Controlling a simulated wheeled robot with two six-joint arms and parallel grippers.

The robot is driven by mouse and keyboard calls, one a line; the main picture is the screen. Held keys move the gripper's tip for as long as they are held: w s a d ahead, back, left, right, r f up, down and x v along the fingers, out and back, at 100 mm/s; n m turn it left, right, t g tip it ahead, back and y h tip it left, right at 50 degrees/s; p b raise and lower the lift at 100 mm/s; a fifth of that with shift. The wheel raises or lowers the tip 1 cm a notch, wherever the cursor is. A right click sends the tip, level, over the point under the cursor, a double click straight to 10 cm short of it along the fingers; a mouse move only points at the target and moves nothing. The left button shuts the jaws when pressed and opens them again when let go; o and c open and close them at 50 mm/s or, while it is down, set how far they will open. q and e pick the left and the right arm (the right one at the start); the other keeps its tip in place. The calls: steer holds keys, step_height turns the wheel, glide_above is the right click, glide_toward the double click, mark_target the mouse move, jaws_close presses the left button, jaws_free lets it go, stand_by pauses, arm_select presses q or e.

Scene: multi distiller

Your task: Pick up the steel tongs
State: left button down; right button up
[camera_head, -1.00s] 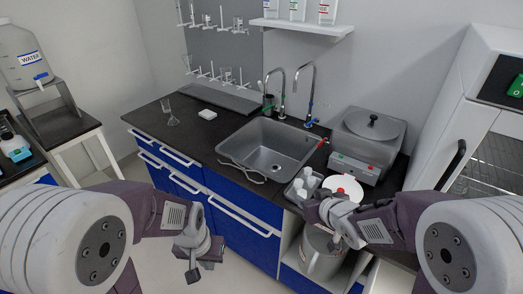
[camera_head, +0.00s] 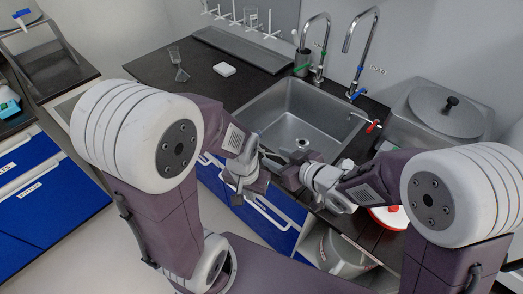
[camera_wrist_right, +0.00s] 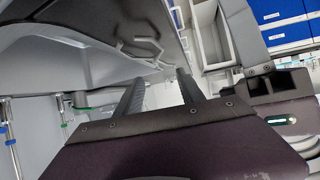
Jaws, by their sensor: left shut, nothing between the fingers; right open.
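The steel tongs (camera_wrist_right: 142,45) look like a thin, pale bent shape in the right wrist view, by the sink's edge beyond my fingers. In the head view they are largely hidden around the grippers at the sink's front edge. My right gripper (camera_head: 287,172) is over the front of the sink, open and empty; its two fingers also show in the right wrist view (camera_wrist_right: 158,84), with the tongs apart from them. My left gripper (camera_head: 240,194) is shut and empty, lower and to the left, in front of the counter edge.
The steel sink (camera_head: 300,108) is set in the black counter (camera_head: 150,68). Two tall taps (camera_head: 362,52) stand behind it. A lidded steel bath (camera_head: 445,115) is at right.

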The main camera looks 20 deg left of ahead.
mark_target(261, 149)
steer(key=x, duration=0.3)
steer(key=shift+w+f, duration=0.2)
steer(key=shift+w, duration=0.1)
steer(key=shift+a, duration=0.15)
steer(key=x, duration=0.5)
steer(key=shift+w+b, duration=0.15)
steer(key=shift+b, duration=0.15)
steer(key=shift+d, duration=0.2)
steer(key=c, duration=0.3)
jaws_close()
